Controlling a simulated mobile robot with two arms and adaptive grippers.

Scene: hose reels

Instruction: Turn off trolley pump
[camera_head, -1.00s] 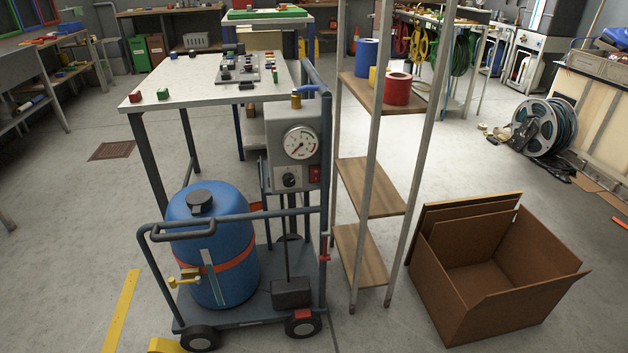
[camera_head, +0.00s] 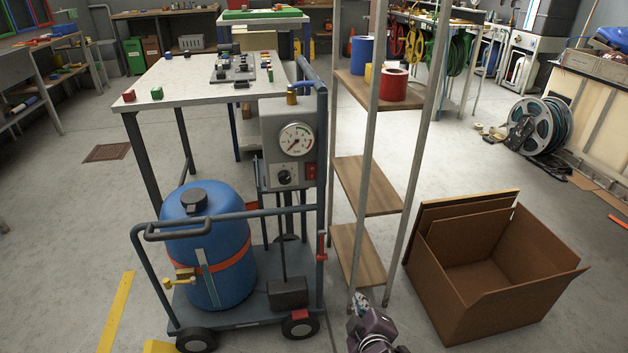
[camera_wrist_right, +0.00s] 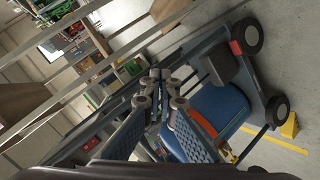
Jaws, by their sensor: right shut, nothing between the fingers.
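The trolley (camera_head: 240,212) stands left of centre in the head view, with a blue tank (camera_head: 208,245) strapped to it. Its grey control box (camera_head: 270,135) carries a round gauge (camera_head: 296,139), a black knob (camera_head: 285,177) and a red switch (camera_head: 311,171). My right gripper (camera_head: 359,300) shows at the bottom, right of the trolley and well below the box, touching nothing that I can see. In the wrist view its fingers (camera_wrist_right: 160,90) meet, shut and empty, with the tilted trolley and blue tank (camera_wrist_right: 215,106) beyond. My left gripper is out of view.
A metal shelf rack (camera_head: 366,185) stands close to the trolley's right, with spools on its top shelf. An open cardboard box (camera_head: 495,290) lies on the floor further right. A table (camera_head: 180,90) is behind the trolley. Floor between rack foot and box is narrow.

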